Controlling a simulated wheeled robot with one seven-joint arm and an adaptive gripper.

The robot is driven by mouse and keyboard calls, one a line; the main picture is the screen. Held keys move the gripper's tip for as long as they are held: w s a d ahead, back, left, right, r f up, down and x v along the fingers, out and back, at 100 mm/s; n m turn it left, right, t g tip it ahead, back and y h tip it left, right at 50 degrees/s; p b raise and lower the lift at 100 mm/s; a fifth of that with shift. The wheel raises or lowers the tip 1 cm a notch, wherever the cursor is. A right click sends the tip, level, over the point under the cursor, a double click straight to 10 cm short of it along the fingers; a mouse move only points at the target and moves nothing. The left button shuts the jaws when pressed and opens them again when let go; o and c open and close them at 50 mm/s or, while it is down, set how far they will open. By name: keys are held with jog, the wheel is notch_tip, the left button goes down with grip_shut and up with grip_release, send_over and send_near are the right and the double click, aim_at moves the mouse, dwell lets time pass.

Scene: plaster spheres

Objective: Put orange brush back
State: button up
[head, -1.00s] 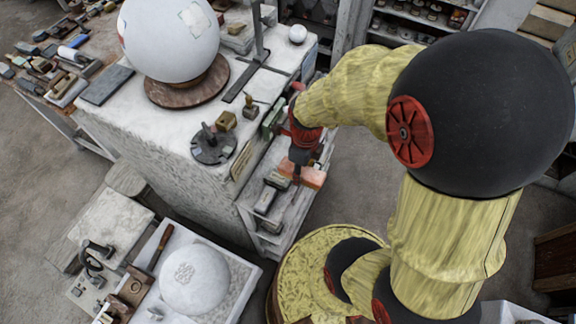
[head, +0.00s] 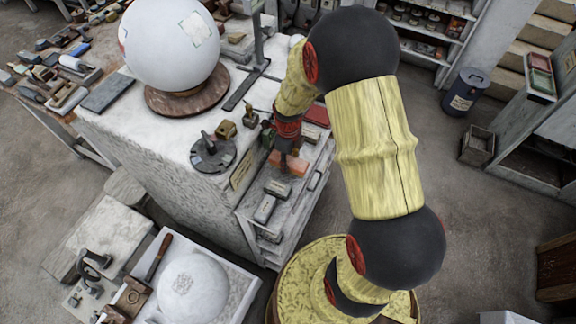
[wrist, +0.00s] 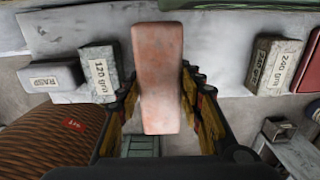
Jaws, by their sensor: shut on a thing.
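The orange brush (head: 288,163) is a salmon-orange block, and it also shows large in the middle of the wrist view (wrist: 160,75). My gripper (head: 285,155) is shut on it, with the fingers on both its long sides in the wrist view. The brush is over the side shelf (head: 300,190) of the white plinth. Whether its underside touches the shelf I cannot tell. On the shelf, a grey block labelled 120 grit (wrist: 99,72) lies left of the brush in the wrist view, and another labelled grit block (wrist: 272,65) lies to the right.
A block labelled RASP (wrist: 48,76) and a dark red block (wrist: 316,65) also lie on the shelf. A large white sphere (head: 172,40) stands on the plinth, near a dark round disc (head: 213,153). Open floor (head: 440,190) lies to the right.

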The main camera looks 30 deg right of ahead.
jog(key=shift+w+f, duration=0.2)
jog(key=shift+f, duration=1.6)
jog(key=shift+f, duration=0.15)
jog(key=o, duration=1.1)
jog(key=shift+o, duration=0.7)
